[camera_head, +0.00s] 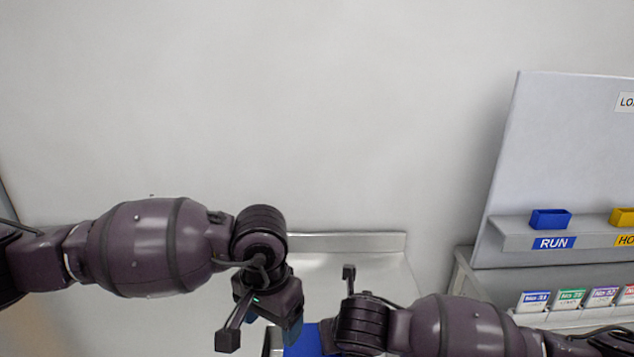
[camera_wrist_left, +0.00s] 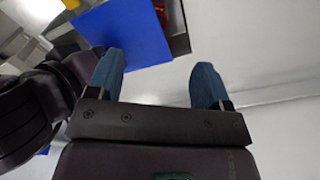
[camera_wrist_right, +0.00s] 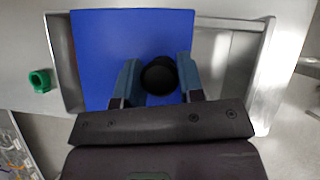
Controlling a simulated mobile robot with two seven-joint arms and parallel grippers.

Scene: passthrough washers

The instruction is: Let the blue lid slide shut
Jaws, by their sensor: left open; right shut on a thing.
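The blue lid (camera_head: 305,343) shows as a small patch at the bottom of the head view, largely hidden by my arms. In the right wrist view it is a flat blue panel (camera_wrist_right: 95,45) on a pale metal frame, with a round black knob (camera_wrist_right: 158,76). My right gripper (camera_wrist_right: 157,78) is shut on this knob, one finger on each side. My left gripper (camera_wrist_left: 160,65) is open and empty. The lid also shows beyond its left finger in the left wrist view (camera_wrist_left: 130,30); whether they touch I cannot tell.
A metal channel (camera_wrist_right: 235,65) lies right of the lid in the right wrist view. A small green ring-like part (camera_wrist_right: 40,80) lies to its left. At the right of the head view, a board has a blue RUN bin (camera_head: 550,218) and a yellow bin (camera_head: 622,217), with labelled cards below.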

